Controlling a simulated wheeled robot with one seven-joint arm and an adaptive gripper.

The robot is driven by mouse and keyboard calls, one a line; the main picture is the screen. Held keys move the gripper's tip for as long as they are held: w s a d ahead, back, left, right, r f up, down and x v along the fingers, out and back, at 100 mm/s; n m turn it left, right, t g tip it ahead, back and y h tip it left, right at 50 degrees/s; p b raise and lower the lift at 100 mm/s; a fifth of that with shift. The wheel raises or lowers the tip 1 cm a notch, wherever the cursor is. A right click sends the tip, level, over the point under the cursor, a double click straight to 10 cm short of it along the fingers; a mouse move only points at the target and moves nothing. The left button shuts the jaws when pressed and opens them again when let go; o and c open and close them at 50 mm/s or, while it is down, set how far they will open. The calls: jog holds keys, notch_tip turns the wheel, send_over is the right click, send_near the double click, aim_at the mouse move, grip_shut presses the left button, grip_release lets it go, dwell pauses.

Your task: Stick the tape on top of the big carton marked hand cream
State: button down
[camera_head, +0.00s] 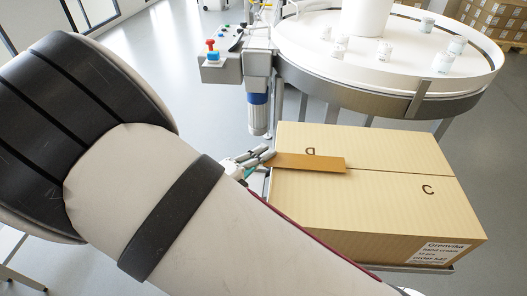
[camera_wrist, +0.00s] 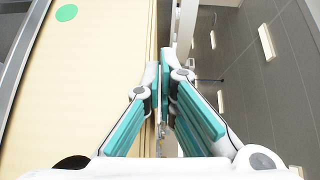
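The big carton (camera_head: 390,209) stands closed at right centre in the head view, its label (camera_head: 440,252) reading hand cream on the near side. A brown strip of tape (camera_head: 312,163) lies along or just over the left part of its top seam; I cannot tell whether it touches. My gripper (camera_head: 268,154) is at the carton's left edge, at the strip's left end. In the wrist view my gripper (camera_wrist: 164,68) has its fingertips nearly together. It appears shut on the tape's end, though the contact is hidden.
A round white turntable (camera_head: 310,45) with several small white jars (camera_head: 385,50) stands behind the carton. A control box with a red button (camera_head: 211,47) is left of it. Stacked cartons (camera_head: 500,20) stand at the far right. Grey floor (camera_head: 190,90) is clear at the back left.

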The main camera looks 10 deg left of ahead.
jog(key=shift+f, duration=0.15)
jog(key=c, duration=1.7)
grip_release()
jog(key=shift+s+a, duration=0.1)
jog(key=v, duration=1.1)
jog(key=shift+s+a, duration=0.2)
jog(key=shift+s, duration=0.1)
